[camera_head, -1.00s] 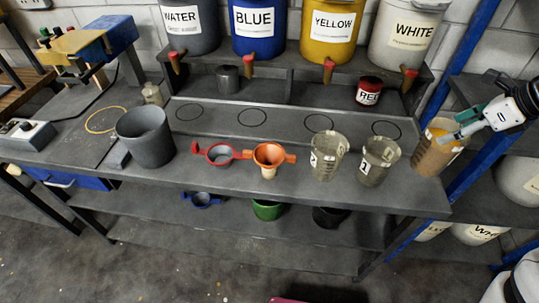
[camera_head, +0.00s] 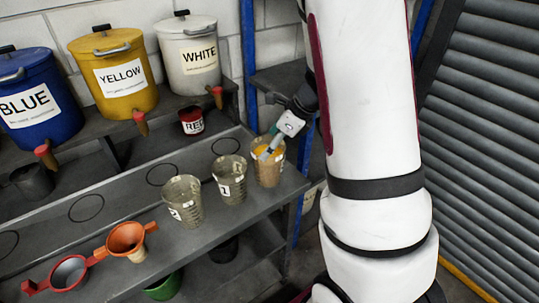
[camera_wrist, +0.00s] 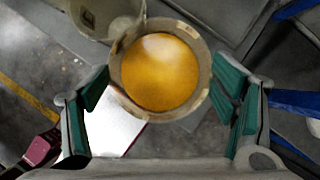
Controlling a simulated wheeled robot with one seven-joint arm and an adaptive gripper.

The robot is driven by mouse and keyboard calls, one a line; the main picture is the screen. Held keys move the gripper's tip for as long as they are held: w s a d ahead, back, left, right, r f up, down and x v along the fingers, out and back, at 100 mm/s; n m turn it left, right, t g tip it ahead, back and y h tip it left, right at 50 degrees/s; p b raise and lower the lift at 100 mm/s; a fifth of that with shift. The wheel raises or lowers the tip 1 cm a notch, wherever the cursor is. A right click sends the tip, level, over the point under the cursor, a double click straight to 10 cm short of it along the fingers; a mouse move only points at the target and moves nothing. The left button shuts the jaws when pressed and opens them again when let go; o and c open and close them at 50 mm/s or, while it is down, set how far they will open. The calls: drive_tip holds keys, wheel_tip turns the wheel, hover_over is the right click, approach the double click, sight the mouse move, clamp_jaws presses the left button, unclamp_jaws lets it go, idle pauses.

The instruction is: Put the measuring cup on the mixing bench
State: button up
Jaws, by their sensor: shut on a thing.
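A clear measuring cup (camera_head: 269,174) with orange-yellow contents is at the right end of the grey mixing bench (camera_head: 225,232). My gripper (camera_head: 267,153) is shut on this cup at its upper part. In the wrist view the same cup (camera_wrist: 117,88) shows from above, with a finger on each side and a round orange surface inside. The cup looks upright. I cannot tell whether its base touches the bench top or is slightly above it.
Two more clear cups (camera_head: 230,185) (camera_head: 183,205) stand left of the held cup, the nearer one close to it. Labelled buckets and a red jar (camera_head: 191,121) stand behind.

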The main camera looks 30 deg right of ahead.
sight(272, 155)
drive_tip(key=shift+f, duration=2.25)
drive_tip(key=o, duration=1.9)
drive_tip(key=shift+o, duration=0.2)
